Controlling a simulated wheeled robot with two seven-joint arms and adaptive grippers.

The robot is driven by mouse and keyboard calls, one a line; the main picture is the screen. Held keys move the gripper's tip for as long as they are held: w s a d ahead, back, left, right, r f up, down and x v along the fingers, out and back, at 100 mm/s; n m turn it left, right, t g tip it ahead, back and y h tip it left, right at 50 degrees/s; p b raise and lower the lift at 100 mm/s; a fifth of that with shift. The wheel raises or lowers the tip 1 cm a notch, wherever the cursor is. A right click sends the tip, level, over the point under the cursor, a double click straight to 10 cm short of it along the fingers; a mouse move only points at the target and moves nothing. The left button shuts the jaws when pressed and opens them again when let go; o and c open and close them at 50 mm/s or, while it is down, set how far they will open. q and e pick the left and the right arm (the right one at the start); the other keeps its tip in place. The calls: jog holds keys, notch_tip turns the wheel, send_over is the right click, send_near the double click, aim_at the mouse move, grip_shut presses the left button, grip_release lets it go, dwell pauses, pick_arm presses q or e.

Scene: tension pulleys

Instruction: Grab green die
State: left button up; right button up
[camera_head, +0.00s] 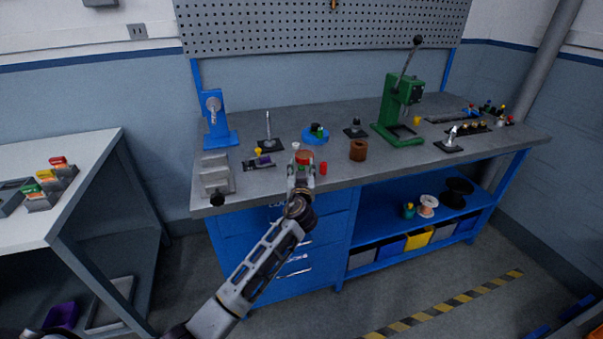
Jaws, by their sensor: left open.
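My left gripper (301,168) reaches up from below to the front edge of the grey workbench (350,172). It is open, and a round red-topped piece (304,156) shows at its fingertips; I cannot tell whether they touch. A small red cylinder (323,168) stands just right of the gripper. A small green piece (318,129) sits on a round blue base (311,139) behind the gripper, apart from it. It is too small to tell whether this is the green die. My right gripper is not in view.
A green press (400,110) stands at the bench's right, with a brown cylinder (358,151) before it. A blue press (217,121) and grey stepped block (215,176) are at left. A white table (90,160) holds coloured bins. Small tools crowd the bench's right end.

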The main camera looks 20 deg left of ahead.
aim_at(302, 167)
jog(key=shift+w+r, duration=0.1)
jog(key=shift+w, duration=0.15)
pick_arm(q)
grip_shut()
dwell(0.3)
jog(key=shift+r, duration=0.15)
jog(key=shift+r, duration=0.6)
notch_tip(302, 167, up, 8)
jog(key=shift+f+p, duration=0.15)
jog(key=shift+p, duration=0.35)
jog(key=shift+r, duration=0.4)
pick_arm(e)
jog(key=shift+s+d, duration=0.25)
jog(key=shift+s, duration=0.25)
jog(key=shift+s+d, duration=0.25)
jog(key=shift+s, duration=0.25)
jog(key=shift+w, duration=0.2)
